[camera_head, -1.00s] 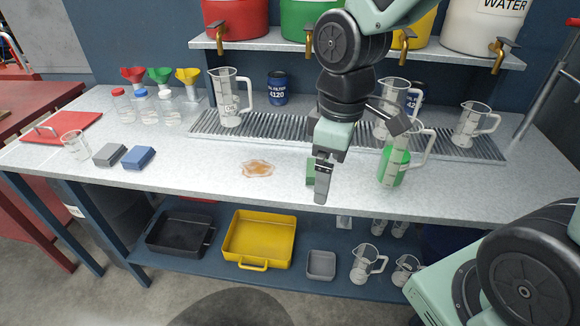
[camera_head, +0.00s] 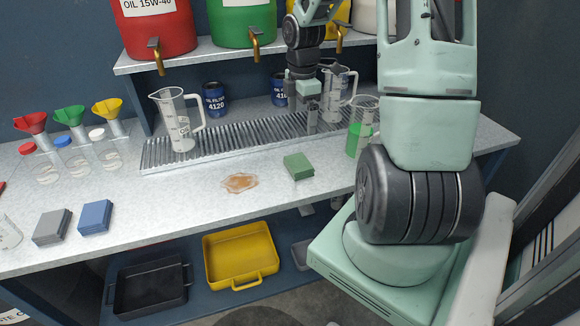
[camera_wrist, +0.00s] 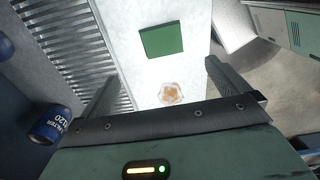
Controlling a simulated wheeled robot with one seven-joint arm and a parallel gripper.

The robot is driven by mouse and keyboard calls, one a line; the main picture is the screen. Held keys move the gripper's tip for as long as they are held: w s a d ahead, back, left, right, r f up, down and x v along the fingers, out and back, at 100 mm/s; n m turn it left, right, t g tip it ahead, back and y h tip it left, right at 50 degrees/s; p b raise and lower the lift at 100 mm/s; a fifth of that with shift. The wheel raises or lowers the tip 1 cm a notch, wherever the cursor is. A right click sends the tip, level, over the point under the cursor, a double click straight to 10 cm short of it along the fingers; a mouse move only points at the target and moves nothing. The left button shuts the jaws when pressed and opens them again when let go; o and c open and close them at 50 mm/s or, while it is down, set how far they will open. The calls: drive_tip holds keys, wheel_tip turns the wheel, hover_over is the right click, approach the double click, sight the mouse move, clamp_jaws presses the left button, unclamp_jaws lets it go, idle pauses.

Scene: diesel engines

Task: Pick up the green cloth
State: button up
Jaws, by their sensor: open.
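The green cloth (camera_head: 298,166) is a folded, flat square on the grey worktop, right of a brown spill (camera_head: 239,182). In the wrist view the cloth (camera_wrist: 161,41) lies beyond my fingertips, near the top centre, fully visible, with the spill (camera_wrist: 171,93) below it. My gripper (camera_head: 303,103) is over the slotted drain grate, behind the cloth in the head view and apart from it. In the wrist view my gripper (camera_wrist: 163,76) has its two fingers spread wide with nothing between them.
A jug of green liquid (camera_head: 357,139) stands right of the cloth, partly behind my arm. An empty jug (camera_head: 178,120) and blue oil filter cans (camera_head: 214,102) stand at the back. Grey (camera_head: 52,227) and blue cloths (camera_head: 95,217) lie left. The worktop around the cloth is clear.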

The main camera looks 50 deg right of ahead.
hover_over(299, 162)
drive_tip(key=f, duration=1)
drive_tip(key=shift+d+f, duration=0.2)
drive_tip(key=shift+d, duration=0.05)
drive_tip(key=shift+w+a+f+p, duration=0.1)
drive_tip(key=shift+f+p, duration=0.1)
drive_tip(key=shift+f, duration=0.7)
drive_tip(key=shift+s+a+f+p, duration=0.1)
drive_tip(key=shift+f+p, duration=0.1)
drive_tip(key=shift+f, duration=0.75)
drive_tip(key=shift+w+a+f+p, duration=0.1)
drive_tip(key=shift+f+p, duration=0.1)
drive_tip(key=shift+f, duration=0.7)
drive_tip(key=c, duration=0.8)
